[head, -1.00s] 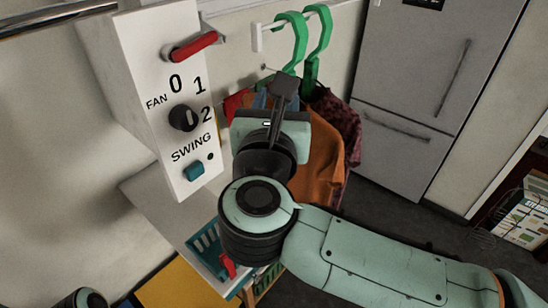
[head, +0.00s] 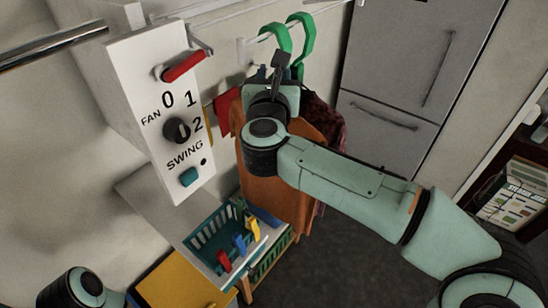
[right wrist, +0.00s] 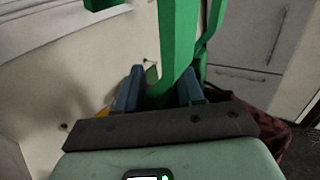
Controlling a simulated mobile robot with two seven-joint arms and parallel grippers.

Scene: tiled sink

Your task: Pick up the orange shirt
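The orange shirt (head: 272,203) hangs from a green hanger (head: 304,30) on a rail in the head view, its upper part hidden behind my right arm. My right gripper (head: 279,70) is at the hangers, above the shirt's shoulders. In the right wrist view its two blue fingertips (right wrist: 160,88) stand apart, with a green hanger (right wrist: 179,45) rising between or just beyond them. I cannot tell whether they touch it. The shirt is not clearly visible there. My left gripper is out of view; only part of that arm shows at bottom left.
A dark red patterned garment (head: 325,120) hangs close behind the shirt. A white control box (head: 165,130) with knobs stands to the left. Below are a teal basket (head: 205,240) with coloured pegs and a yellow surface (head: 175,285). A grey fridge (head: 405,90) stands at the back right.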

